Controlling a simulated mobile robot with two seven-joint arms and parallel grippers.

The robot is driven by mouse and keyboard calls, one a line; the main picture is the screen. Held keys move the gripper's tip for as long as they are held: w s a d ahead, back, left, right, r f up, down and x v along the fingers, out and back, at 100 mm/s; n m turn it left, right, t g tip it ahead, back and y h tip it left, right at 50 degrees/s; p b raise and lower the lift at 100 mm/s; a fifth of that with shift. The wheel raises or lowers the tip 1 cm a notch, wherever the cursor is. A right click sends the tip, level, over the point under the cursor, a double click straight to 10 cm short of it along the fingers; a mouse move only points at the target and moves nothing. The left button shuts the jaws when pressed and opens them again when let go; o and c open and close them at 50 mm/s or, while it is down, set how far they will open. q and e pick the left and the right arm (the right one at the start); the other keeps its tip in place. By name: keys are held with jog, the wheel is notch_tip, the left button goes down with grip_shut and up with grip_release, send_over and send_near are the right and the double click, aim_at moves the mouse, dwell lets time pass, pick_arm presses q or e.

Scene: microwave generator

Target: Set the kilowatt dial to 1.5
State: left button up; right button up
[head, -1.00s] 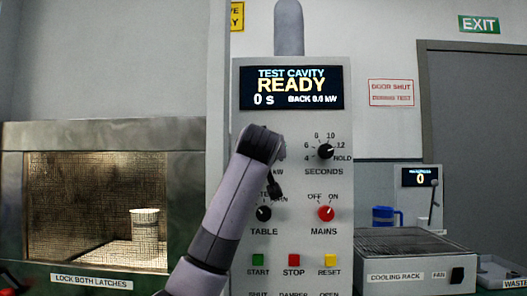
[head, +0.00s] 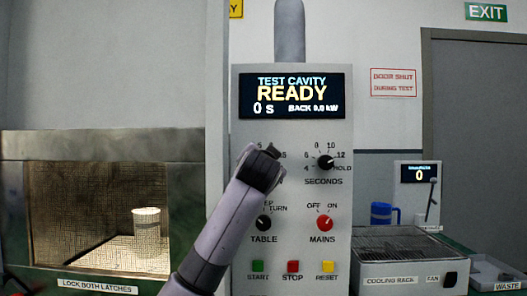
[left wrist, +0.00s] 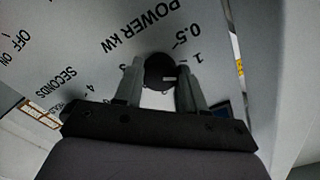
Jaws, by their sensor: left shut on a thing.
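The kilowatt dial is a round black knob (left wrist: 159,66) under the "POWER KW" lettering in the left wrist view. The numbers 0.5 and 1 show beside it; other scale marks are partly hidden by the fingers. A short pale mark shows on the knob, but I cannot tell its exact setting. My left gripper (left wrist: 160,80) has one finger on each side of the knob and is shut on it. In the head view my left gripper (head: 260,167) and wrist cover this dial. The display (head: 291,95) reads READY, 0 s. My right gripper is not in view.
The seconds dial (head: 325,162), table dial (head: 263,223) and red mains knob (head: 325,223) sit close by. Start (head: 258,267), stop (head: 293,267) and reset (head: 327,267) buttons are below. A meshed cavity with a white cup (head: 146,230) is left; a cooling rack (head: 400,240) is right.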

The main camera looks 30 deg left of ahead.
pick_arm(q)
jog(key=shift+m+p, duration=4)
jog(key=shift+p, duration=0.5)
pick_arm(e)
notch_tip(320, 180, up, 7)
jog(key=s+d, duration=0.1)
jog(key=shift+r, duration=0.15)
pick_arm(q)
jog(key=o, duration=1.1)
jog(key=b+v, duration=0.1)
jog(key=v, duration=0.6)
jog(key=shift+s, duration=0.1)
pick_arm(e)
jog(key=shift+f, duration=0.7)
